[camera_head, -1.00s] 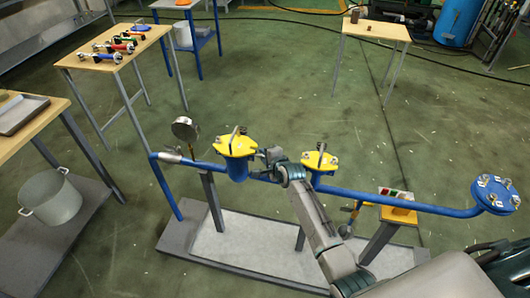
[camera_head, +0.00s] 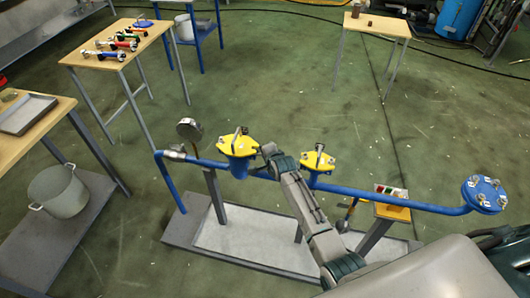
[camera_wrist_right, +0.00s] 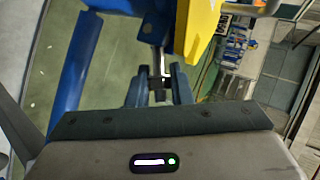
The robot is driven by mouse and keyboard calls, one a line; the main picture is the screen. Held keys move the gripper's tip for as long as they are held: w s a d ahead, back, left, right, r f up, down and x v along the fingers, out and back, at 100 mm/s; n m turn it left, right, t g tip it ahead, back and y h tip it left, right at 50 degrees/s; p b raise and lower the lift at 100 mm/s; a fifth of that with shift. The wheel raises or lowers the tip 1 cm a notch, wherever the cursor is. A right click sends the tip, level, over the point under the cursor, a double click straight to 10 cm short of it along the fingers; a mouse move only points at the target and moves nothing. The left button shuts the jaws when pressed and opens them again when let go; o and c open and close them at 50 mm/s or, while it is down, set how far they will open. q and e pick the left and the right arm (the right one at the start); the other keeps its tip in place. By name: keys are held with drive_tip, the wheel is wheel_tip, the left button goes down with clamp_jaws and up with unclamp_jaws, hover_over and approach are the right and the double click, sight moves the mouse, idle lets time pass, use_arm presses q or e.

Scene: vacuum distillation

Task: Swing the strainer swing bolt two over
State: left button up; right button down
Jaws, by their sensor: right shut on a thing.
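Two yellow-lidded blue vessels sit on the blue pipe run: a left one (camera_head: 238,147) and a smaller right one (camera_head: 318,160). Both have metal fittings on the lid. My right gripper reaches in from the lower right, beside the left vessel's lid. In the right wrist view my right gripper (camera_wrist_right: 160,92) is shut on a thin metal swing bolt (camera_wrist_right: 157,62), next to a yellow edge (camera_wrist_right: 198,28) and blue body. Which numbered bolt it is cannot be read. My left gripper is not in view.
A blue flange (camera_head: 483,194) ends the pipe at right. A gauge (camera_head: 189,129) stands at left. The frame rests on a grey base (camera_head: 260,240). A table with coloured-handled tools (camera_head: 115,42), a tray (camera_head: 26,113) and a pot (camera_head: 60,190) are at left. Open floor lies behind the pipe.

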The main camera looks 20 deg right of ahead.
drive_tip(key=c, duration=1.5)
unclamp_jaws()
drive_tip(key=shift+c, duration=0.2)
drive_tip(key=v, duration=1)
drive_tip(key=shift+s+r+b, duration=0.25)
drive_tip(key=shift+s+b, duration=0.1)
drive_tip(key=shift+b, duration=0.1)
